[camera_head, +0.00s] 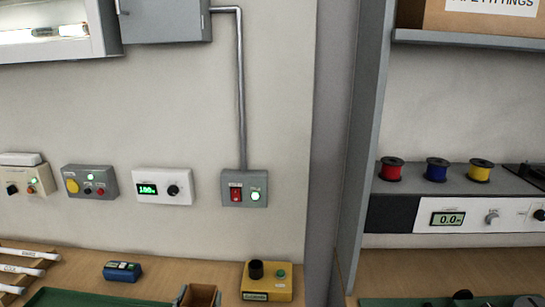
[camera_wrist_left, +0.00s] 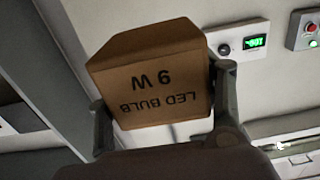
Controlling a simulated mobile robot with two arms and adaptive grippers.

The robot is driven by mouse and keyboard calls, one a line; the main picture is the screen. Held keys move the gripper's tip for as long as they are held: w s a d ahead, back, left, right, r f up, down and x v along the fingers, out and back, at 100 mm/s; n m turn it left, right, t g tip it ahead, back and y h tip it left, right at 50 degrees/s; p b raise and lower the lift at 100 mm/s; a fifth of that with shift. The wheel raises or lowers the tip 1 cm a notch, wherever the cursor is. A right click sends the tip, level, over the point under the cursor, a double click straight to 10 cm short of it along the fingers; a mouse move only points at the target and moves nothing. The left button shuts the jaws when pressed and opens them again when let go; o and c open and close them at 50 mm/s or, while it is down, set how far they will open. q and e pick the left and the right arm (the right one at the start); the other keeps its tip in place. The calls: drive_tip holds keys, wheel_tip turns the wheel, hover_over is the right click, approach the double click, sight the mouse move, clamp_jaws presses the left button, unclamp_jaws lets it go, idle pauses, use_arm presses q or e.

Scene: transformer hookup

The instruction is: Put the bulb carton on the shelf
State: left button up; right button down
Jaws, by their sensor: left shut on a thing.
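The bulb carton (camera_wrist_left: 150,75) is a brown cardboard box. In the left wrist view its text "LED BULB 9 W" appears upside down. My left gripper (camera_wrist_left: 165,112) has a finger on either side of the carton and is shut on it. In the head view the carton (camera_head: 201,296) shows small at the bottom edge, between the dark fingers of my left gripper (camera_head: 199,294), partly cut off. A grey shelf (camera_head: 470,40) is at the upper right of the head view. I do not see my right gripper.
A box labelled as fittings (camera_head: 470,18) stands on the shelf. A grey upright panel (camera_head: 362,150) is left of it. Red, blue and yellow spools (camera_head: 437,170) stand on a unit below. A yellow control box (camera_head: 266,282) and a blue device (camera_head: 122,271) are on the bench.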

use_arm(q)
drive_tip(key=s+r+b, duration=0.2)
drive_tip(key=s+r, duration=0.1)
drive_tip(key=s, duration=1.7)
drive_tip(key=shift+s+a+y, duration=0.25)
drive_tip(key=shift+s+y, duration=0.05)
drive_tip(key=shift+s, duration=0.05)
